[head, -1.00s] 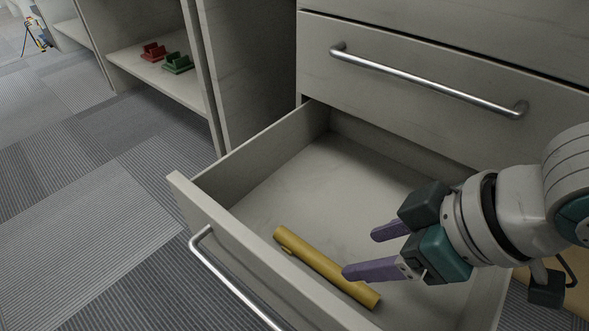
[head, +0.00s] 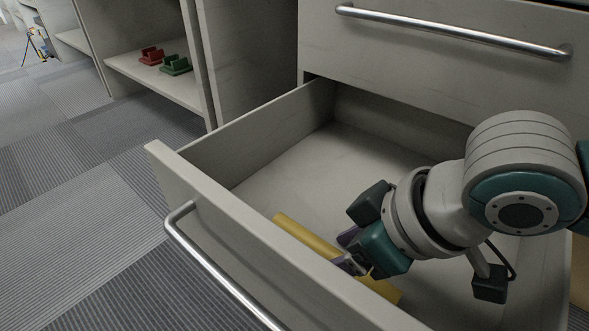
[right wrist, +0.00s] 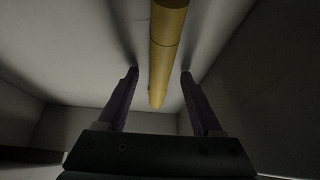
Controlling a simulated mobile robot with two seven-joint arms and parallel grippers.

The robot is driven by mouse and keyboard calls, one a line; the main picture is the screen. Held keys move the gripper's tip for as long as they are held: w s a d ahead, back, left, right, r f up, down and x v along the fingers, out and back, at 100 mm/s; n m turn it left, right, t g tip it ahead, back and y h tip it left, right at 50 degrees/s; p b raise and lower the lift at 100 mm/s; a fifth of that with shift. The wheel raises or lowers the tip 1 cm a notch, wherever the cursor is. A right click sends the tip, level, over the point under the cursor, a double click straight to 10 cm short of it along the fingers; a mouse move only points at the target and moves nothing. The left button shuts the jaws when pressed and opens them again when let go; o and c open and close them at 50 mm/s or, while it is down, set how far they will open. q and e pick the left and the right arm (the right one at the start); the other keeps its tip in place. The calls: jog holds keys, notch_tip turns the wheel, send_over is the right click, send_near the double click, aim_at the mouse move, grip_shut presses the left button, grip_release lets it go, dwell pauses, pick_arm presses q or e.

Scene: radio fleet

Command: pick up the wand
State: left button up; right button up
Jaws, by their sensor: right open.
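The wand is a yellow rod (head: 305,234) lying in the open drawer (head: 262,187), close along its front wall. Its middle is partly hidden behind my right gripper (head: 350,250) in the head view. In the right wrist view the wand (right wrist: 166,45) runs between the two purple fingers of the right gripper (right wrist: 160,75). The fingers are open, one on each side of the wand, with a gap to it on both sides. My left gripper is not in view.
The drawer's front wall with its metal handle (head: 215,270) stands close beside the wand. Above is a closed drawer with a handle (head: 450,32). A red object (head: 151,56) and a green object (head: 176,65) rest on a shelf at the left. The drawer's back floor is clear.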

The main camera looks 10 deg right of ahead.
dwell(0.5)
jog(key=shift+f, duration=0.1)
jog(key=shift+c, duration=0.5)
grip_shut()
